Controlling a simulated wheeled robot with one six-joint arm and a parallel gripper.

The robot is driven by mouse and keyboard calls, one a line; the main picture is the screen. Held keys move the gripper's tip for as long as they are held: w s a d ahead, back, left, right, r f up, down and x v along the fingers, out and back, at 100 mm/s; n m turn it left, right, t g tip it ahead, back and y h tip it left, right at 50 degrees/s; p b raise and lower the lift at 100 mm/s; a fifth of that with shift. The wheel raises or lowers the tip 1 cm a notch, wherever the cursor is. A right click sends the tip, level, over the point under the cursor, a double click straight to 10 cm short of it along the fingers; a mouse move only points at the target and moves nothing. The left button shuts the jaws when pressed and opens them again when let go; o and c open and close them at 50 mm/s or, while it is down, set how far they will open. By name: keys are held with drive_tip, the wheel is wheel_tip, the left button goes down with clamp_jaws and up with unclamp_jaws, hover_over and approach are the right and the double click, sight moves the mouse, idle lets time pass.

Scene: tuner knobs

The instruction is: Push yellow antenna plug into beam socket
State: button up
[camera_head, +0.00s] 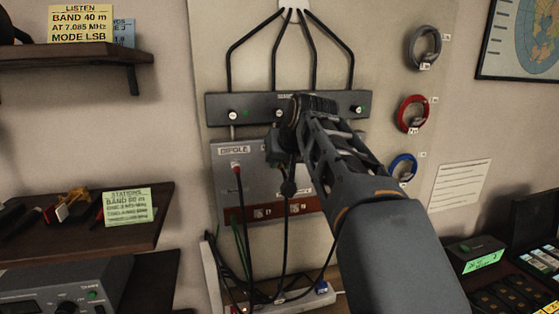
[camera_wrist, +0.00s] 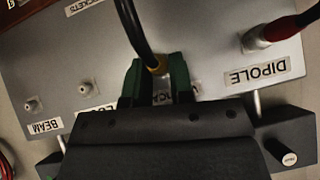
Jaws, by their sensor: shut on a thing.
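The yellow plug (camera_wrist: 158,66) sits between the green fingertips of my gripper (camera_wrist: 158,80), which is shut on it, in front of the grey socket panel (camera_wrist: 200,35). Its black cable (camera_wrist: 131,25) runs to the top edge in the wrist view. I cannot tell whether its tip is in a socket. The beam socket (camera_wrist: 33,105) is empty at the left, above the upside-down BEAM label (camera_wrist: 45,126). In the head view my gripper (camera_head: 284,165) is at the panel (camera_head: 222,185); the yellow plug and beam socket are hidden by my arm.
A red plug (camera_wrist: 268,36) is in the socket by the DIPOLE label (camera_wrist: 257,74). Another empty socket (camera_wrist: 86,87) lies between the beam socket and my gripper. A dark bar with knobs (camera_head: 245,107) is above the panel. Cables (camera_head: 245,245) hang below.

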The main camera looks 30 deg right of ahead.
sight(282, 170)
clamp_jaws()
drive_tip(key=shift+s, duration=0.15)
drive_tip(key=shift+s+a+b, duration=0.2)
drive_tip(key=shift+s+b, duration=0.25)
drive_tip(key=shift+s, duration=0.45)
drive_tip(key=shift+s+a+b, duration=0.2)
drive_tip(key=shift+s+b, duration=0.2)
drive_tip(key=shift+s, duration=0.5)
drive_tip(key=shift+s, duration=0.1)
